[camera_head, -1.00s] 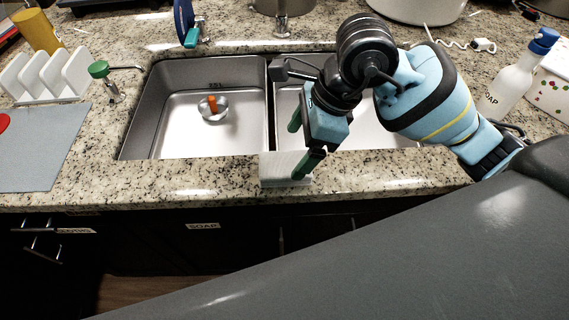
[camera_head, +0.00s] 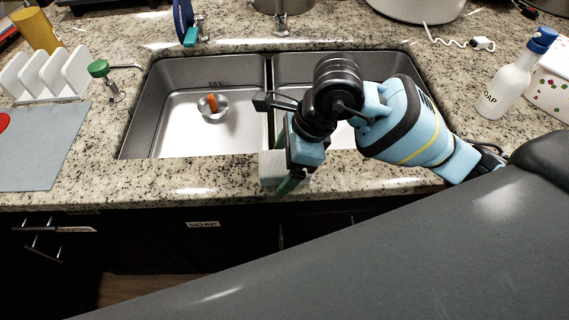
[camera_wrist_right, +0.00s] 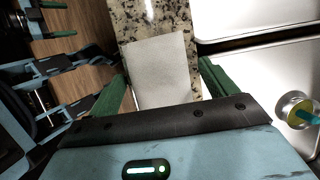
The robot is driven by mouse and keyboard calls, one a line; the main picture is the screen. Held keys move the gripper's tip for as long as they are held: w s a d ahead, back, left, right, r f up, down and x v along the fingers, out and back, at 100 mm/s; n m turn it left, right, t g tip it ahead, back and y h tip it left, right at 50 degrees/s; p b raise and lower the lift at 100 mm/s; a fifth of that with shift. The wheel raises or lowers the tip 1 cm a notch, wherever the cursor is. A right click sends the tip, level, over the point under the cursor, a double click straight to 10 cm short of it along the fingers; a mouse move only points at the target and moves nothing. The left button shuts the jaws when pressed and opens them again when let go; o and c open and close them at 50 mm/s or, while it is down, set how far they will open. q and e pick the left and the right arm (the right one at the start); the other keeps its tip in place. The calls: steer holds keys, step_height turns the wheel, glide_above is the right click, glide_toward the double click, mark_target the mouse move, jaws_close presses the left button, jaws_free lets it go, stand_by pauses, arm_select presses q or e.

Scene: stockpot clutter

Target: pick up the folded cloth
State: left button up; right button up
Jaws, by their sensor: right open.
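The folded cloth (camera_head: 270,170) is a pale grey, flat block on the counter's front ledge, before the sink divider. In the right wrist view the cloth (camera_wrist_right: 158,68) lies between my right gripper's green fingers. My right gripper (camera_head: 280,174) is open and low over the cloth, one finger on each side. It partly covers the cloth in the head view. In the right wrist view the fingers (camera_wrist_right: 165,85) stand apart, and the cloth's near end is hidden behind the gripper body. At that view's left edge, my left gripper (camera_wrist_right: 60,20) shows its green fingers apart, far from the cloth.
The double sink (camera_head: 180,125) lies just behind the cloth, with a strainer (camera_head: 212,108) in its left basin. A soap bottle (camera_head: 510,80) stands at right. A white rack (camera_head: 45,78) and a grey mat (camera_head: 40,150) are at left. The ledge left of the cloth is clear.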

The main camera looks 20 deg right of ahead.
arm_select(q)
steer(key=shift+s+f, duration=0.1)
steer(key=shift+f, duration=0.05)
arm_select(e)
steer(key=shift+f, duration=0.15)
steer(key=shift+c, duration=0.5)
steer(key=c, duration=1)
